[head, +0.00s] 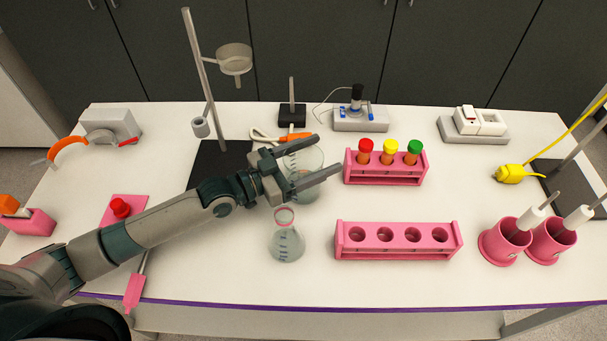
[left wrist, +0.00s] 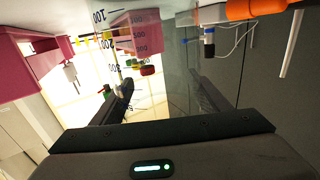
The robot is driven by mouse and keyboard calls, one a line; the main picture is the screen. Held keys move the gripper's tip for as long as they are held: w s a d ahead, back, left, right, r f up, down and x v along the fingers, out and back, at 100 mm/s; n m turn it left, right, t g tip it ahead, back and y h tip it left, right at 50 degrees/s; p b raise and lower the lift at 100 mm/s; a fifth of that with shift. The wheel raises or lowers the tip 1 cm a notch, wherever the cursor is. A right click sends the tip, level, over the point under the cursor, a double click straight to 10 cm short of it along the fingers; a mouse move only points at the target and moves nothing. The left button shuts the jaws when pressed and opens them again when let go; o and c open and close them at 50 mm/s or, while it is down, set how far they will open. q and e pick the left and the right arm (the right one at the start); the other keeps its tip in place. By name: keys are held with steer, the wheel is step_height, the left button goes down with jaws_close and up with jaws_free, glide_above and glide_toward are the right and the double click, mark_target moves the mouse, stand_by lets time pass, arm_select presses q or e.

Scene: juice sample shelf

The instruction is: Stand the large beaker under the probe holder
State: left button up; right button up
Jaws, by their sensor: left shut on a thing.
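The large clear beaker (head: 307,189) is at the middle of the table. My left gripper (head: 328,153) is shut on it, one finger on its far side and one on its near side. In the left wrist view, the beaker's glass and printed volume marks (left wrist: 112,68) fill the space between the fingers. Whether its base touches the table is hard to tell. A short rod on a black base (head: 291,115) stands just behind, with an orange-handled piece (head: 295,137) before it; it may be the probe holder. My right gripper is out of view.
A conical flask (head: 287,245) stands just in front of the beaker. Pink racks (head: 398,252) and (head: 385,174) are to the right; the rear one holds capped tubes. A tall ring stand (head: 202,80) rises behind left. A small device (head: 360,120) sits at the back.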

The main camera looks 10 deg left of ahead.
arm_select(q)
steer(key=shift+r, duration=0.2)
stand_by(0.3)
steer(key=shift+r, duration=0.75)
step_height(320, 180, up, 8)
steer(key=shift+r+b, duration=0.1)
steer(key=shift+b, duration=0.7)
stand_by(0.4)
steer(key=shift+a, duration=0.15)
